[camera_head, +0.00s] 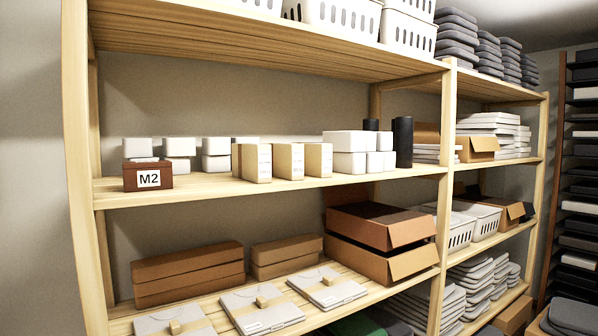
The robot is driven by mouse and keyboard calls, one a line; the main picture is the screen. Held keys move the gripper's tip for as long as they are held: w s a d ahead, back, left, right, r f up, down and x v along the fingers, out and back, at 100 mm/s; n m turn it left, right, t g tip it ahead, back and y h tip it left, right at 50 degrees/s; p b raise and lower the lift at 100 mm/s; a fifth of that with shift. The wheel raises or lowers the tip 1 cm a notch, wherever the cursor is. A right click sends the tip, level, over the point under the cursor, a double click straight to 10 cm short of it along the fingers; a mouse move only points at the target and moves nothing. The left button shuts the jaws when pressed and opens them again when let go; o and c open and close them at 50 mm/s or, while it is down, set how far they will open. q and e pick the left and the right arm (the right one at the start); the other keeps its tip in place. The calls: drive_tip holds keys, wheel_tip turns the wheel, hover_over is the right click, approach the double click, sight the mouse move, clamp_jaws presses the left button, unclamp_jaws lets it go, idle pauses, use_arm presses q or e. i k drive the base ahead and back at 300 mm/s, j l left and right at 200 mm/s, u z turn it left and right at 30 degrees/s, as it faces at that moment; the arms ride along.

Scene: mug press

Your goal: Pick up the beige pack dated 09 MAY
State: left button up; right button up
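Three upright beige packs stand side by side at the front of the middle shelf: a left one (257,163), a middle one (289,161) and a right one (318,160). Their print is too small to read, so I cannot tell which one is dated 09 MAY. Neither of my grippers is in view.
A brown box marked M2 (148,177) stands left on the same shelf (210,187), with bare board between it and the packs. White boxes (350,141) and a dark cylinder (403,142) stand to the right. Brown cartons (188,272) lie on the shelf below.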

sight(287, 159)
drive_tip(key=i+l+u, duration=0.15)
drive_tip(key=i+l, duration=0.8)
